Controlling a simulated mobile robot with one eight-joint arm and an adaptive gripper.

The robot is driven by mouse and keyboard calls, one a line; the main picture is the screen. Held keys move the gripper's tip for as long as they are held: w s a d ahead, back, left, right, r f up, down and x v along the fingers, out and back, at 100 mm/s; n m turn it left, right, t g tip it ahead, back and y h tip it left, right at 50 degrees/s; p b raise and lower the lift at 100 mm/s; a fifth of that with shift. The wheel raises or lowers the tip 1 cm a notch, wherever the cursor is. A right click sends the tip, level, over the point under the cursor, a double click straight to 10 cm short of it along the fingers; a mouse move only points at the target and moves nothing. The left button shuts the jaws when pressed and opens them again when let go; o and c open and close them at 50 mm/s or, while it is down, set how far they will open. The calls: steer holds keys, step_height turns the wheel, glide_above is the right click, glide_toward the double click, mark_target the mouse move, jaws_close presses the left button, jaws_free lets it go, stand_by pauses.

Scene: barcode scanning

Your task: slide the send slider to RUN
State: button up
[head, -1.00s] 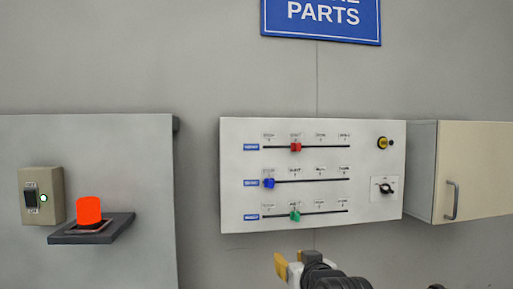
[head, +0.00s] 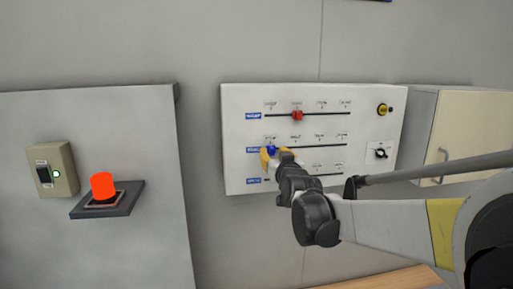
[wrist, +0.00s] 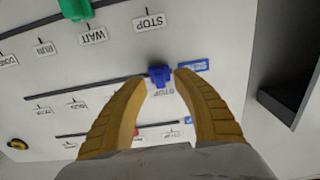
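A white panel (head: 390,95) on the wall carries three slider rails with red, blue and green knobs. The blue knob (head: 271,150) sits near the left end of the middle rail (head: 325,145); it also shows in the wrist view (wrist: 160,76), at a STOP label. I cannot read which row is named send. My gripper (head: 276,154) is open, its yellow fingertips on either side of the blue knob in the wrist view (wrist: 160,80), with gaps visible. The green knob (wrist: 75,8) is by a WAIT label and is hidden in the head view.
The red knob (head: 297,115) is on the top rail. A yellow button (head: 382,109) and a rotary switch (head: 381,153) are at the panel's right. A cabinet (head: 470,125) stands right of it. A red-orange block (head: 102,186) rests on a shelf at left.

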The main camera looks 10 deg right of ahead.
steer(key=shift+w, duration=1.05)
steer(key=shift+s, duration=0.1)
jaws_close()
